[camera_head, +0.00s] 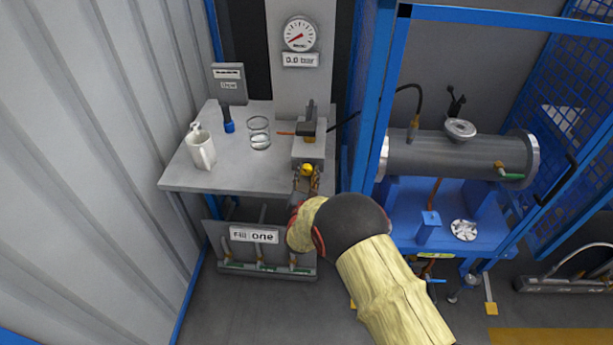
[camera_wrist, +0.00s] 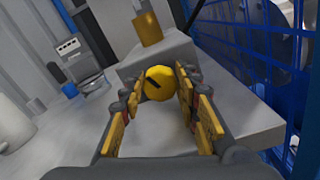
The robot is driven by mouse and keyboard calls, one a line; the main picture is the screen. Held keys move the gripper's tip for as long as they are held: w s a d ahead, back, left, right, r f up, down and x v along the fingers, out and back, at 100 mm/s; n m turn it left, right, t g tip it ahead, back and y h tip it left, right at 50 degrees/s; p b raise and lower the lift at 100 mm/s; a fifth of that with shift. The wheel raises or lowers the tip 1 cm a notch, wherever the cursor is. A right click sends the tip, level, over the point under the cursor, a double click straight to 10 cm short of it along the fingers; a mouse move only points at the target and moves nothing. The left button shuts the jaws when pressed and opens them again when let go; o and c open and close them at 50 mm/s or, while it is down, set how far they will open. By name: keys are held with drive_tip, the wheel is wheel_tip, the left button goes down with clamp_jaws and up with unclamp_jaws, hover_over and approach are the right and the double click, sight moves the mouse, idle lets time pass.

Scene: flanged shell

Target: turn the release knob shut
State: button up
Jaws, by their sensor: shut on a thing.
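The release knob (camera_head: 307,169) is a small round yellow knob on the front of a grey block on the bench. In the wrist view the knob (camera_wrist: 159,83) shows a dark slanted mark on its face. My gripper (camera_head: 306,181) is at the knob, with one finger on each side of it. In the wrist view my gripper (camera_wrist: 158,90) has its yellow-padded fingertips closed on the knob's sides. The pressure gauge (camera_head: 299,34) stands above, with a display plate (camera_head: 300,60) reading 0.0 bar.
The grey bench (camera_head: 185,178) carries a white mug (camera_head: 202,150), glass dishes (camera_head: 260,141) and a blue-based tool (camera_head: 229,126). A blue frame (camera_head: 385,80) stands right of the bench, around a grey flanged cylinder (camera_head: 440,155). A "Fill one" panel (camera_head: 254,235) is below the bench.

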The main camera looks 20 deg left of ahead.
drive_tip(key=shift+f+m+b, duration=0.1)
drive_tip(key=shift+m+b, duration=0.4)
drive_tip(key=shift+m, duration=0.5)
drive_tip(key=o, duration=0.9)
drive_tip(key=shift+s, duration=0.15)
drive_tip(key=v, duration=1.1)
drive_tip(key=shift+s, duration=0.35)
